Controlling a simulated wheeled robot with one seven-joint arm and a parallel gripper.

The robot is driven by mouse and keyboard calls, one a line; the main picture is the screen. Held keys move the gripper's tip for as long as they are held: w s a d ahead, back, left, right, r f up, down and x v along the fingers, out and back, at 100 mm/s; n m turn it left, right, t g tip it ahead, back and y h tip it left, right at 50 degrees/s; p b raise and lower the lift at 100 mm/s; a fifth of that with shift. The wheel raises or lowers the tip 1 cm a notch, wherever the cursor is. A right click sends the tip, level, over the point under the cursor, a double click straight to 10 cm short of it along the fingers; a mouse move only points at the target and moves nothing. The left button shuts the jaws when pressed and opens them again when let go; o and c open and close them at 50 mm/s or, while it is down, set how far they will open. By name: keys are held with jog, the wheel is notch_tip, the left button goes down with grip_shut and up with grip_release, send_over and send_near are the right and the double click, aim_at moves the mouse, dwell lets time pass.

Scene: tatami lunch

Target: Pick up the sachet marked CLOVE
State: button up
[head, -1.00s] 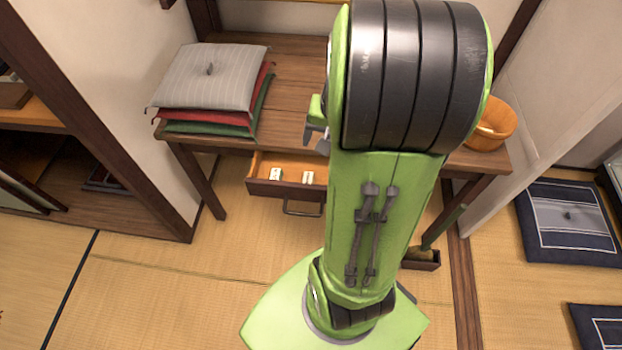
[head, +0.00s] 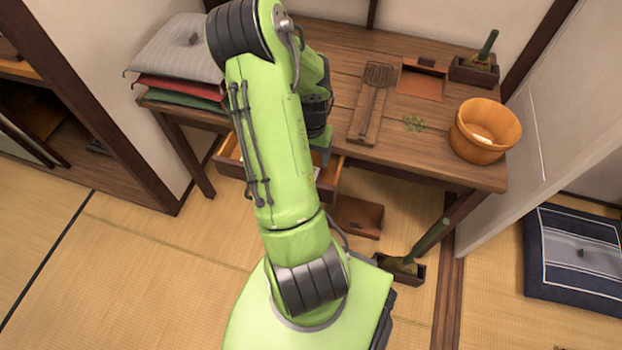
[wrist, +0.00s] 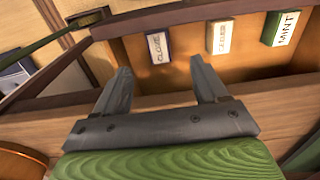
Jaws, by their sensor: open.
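The CLOVE sachet (wrist: 158,47) shows in the wrist view as a small white label with a dark blue edge, lying in the open drawer (wrist: 190,70) at the left of a row. My gripper (wrist: 155,80) is open and empty, its two fingers pointing into the drawer. The sachet lies ahead of the fingertips, between them in the picture and apart from them. In the head view my arm hides the gripper and most of the drawer (head: 228,165), so the CLOVE sachet cannot be made out there.
Two other sachets, one marked MINT (wrist: 283,28) and a middle one (wrist: 220,37), lie right of CLOVE. The table (head: 440,165) above the drawer holds cushions (head: 180,50), a wooden bucket (head: 485,130) and a grater (head: 372,95). A box with a green-handled tool (head: 405,268) stands on the floor.

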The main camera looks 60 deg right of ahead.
jog(key=f+b, duration=0.1)
jog(key=f, duration=0.4)
jog(key=f+b, duration=0.2)
jog(key=f, duration=0.2)
jog(key=shift+s+d+f, duration=0.2)
jog(key=shift+f, duration=0.15)
jog(key=shift+r, duration=0.1)
jog(key=c, duration=1.1)
